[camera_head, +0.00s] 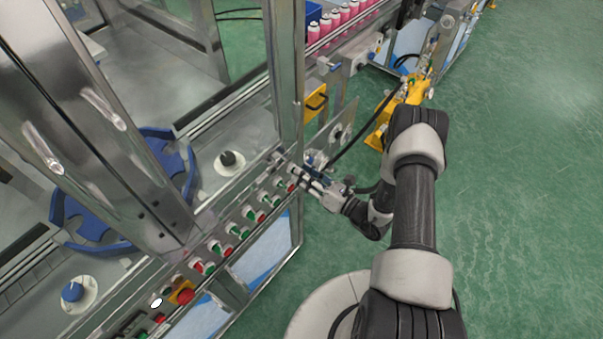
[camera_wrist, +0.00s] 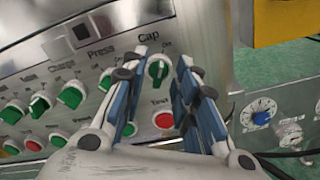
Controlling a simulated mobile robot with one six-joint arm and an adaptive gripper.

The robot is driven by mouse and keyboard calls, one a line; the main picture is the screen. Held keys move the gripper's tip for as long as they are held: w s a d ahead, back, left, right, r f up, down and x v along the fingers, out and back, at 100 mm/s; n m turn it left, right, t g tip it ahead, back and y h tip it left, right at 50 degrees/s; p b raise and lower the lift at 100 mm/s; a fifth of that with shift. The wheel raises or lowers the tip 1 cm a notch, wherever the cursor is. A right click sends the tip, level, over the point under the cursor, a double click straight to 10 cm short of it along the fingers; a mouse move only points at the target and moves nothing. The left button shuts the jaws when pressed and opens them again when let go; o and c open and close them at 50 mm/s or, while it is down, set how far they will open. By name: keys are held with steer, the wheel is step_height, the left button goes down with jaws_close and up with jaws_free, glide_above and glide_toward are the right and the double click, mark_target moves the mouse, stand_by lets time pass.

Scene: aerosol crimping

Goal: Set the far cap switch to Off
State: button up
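The far cap switch (camera_wrist: 158,69) is a round green knob in a pale ring, under the label "Cap" at the right end of the metal panel in the wrist view. Its grip bar looks close to upright; I cannot tell its exact setting. My gripper (camera_wrist: 163,60) is open, with one finger to the left of the knob and one to the right. I see no clear contact with the knob. In the head view my gripper (camera_head: 297,178) reaches the far end of the button panel and partly hides the switch there.
A red button (camera_wrist: 163,120) sits just below the switch, between my fingers. More green knobs (camera_wrist: 70,95) line the panel to the left. A blue dial (camera_wrist: 258,112) is on a separate plate at right. Green floor (camera_head: 510,200) is open to the right.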

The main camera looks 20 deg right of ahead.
steer(key=shift+x, duration=0.8)
steer(key=shift+c, duration=0.3)
jaws_close()
